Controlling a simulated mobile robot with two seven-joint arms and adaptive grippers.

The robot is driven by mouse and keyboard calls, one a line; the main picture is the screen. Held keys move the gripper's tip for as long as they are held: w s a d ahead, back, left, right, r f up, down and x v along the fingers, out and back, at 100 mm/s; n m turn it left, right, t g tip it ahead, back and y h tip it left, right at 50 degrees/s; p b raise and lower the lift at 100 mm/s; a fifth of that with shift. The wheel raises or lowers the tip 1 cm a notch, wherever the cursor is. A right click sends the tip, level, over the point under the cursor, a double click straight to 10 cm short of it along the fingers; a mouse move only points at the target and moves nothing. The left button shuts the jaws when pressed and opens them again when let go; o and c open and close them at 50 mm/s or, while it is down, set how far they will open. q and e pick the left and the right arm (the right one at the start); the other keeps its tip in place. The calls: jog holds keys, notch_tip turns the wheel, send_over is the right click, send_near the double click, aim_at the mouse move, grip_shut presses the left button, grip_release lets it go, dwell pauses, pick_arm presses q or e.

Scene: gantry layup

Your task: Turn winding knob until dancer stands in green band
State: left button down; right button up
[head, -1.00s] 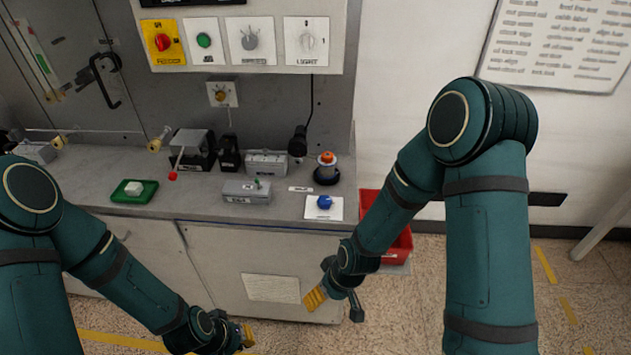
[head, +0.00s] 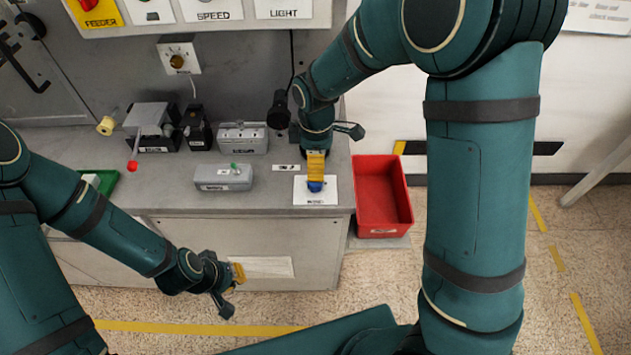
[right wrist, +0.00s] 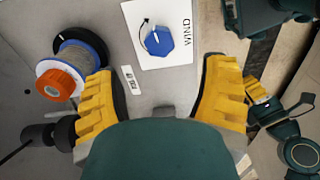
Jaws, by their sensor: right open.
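The blue winding knob (head: 315,186) sits on a white plate marked WIND at the counter's front right. In the right wrist view the knob (right wrist: 159,42) shows a white pointer mark and a black curved arrow beside it. My right gripper (head: 316,170) is above the knob, pointing down. In the right wrist view its yellow fingers (right wrist: 164,68) are spread and empty, with the knob just beyond the gap between them. My left gripper (head: 238,273) hangs in front of the cabinet; its finger gap cannot be made out. I cannot make out the dancer or green band now.
A spool with an orange cap (right wrist: 62,84) stands left of the knob plate in the wrist view. A grey box (head: 223,177) lies left of the plate. A red bin (head: 382,195) is right of the counter. A small rotary control (head: 178,60) is on the back wall.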

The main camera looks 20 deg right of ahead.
aim_at(315, 184)
notch_tip(315, 184, down, 9)
jog(key=shift+r+b, duration=0.15)
jog(key=shift+b, duration=0.5)
jog(key=shift+c, duration=0.2)
jog(key=c, duration=1.2)
